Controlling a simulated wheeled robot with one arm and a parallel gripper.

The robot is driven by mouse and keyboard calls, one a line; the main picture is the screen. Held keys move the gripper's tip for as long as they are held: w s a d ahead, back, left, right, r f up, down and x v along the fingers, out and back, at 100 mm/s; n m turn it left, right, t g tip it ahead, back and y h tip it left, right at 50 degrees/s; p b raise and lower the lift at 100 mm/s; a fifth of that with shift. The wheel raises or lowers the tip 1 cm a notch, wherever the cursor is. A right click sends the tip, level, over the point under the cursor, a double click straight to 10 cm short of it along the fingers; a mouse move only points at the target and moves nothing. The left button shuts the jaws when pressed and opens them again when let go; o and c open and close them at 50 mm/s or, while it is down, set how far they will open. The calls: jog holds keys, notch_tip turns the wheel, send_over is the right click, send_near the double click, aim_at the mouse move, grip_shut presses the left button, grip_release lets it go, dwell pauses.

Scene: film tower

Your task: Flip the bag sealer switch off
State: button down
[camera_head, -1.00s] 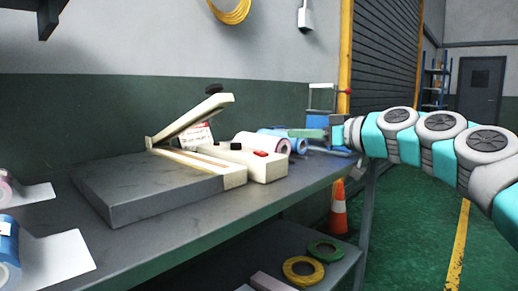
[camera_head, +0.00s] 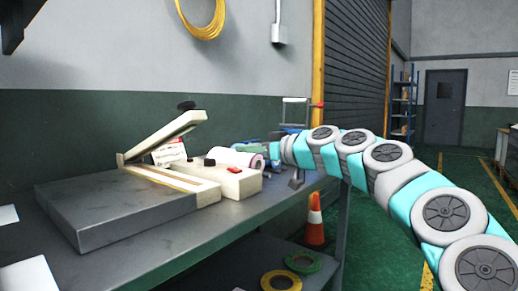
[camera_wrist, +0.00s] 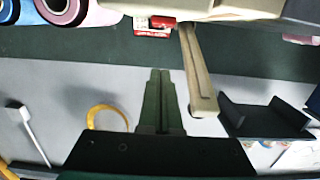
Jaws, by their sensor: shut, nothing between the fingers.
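The cream bag sealer (camera_head: 190,185) stands on the bench in the head view, its long arm (camera_head: 165,135) raised at a slant. A small red switch (camera_head: 235,170) sits on top of its housing, with a black knob beside it to the left. My gripper (camera_head: 272,150) is just right of and behind the housing, apart from the switch; its tips are hard to make out there. In the wrist view, which looks upside down, my gripper (camera_wrist: 159,72) is shut and empty.
A pink film roll (camera_head: 232,157) lies behind the housing; pink and blue rolls (camera_wrist: 68,8) also show in the wrist view. A grey plate (camera_head: 110,215) fills the bench front. An orange cone (camera_head: 314,222) stands right of the bench.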

aim_at(240, 174)
jog(key=shift+w+a+f, duration=0.1)
jog(key=shift+w+a, duration=0.3)
jog(key=shift+a, duration=0.2)
jog(key=shift+w+a+f, duration=0.2)
jog(key=shift+f, duration=0.1)
jog(key=shift+w+a+f, duration=0.1)
jog(key=shift+a+f, duration=0.05)
jog(key=shift+f, duration=1.55)
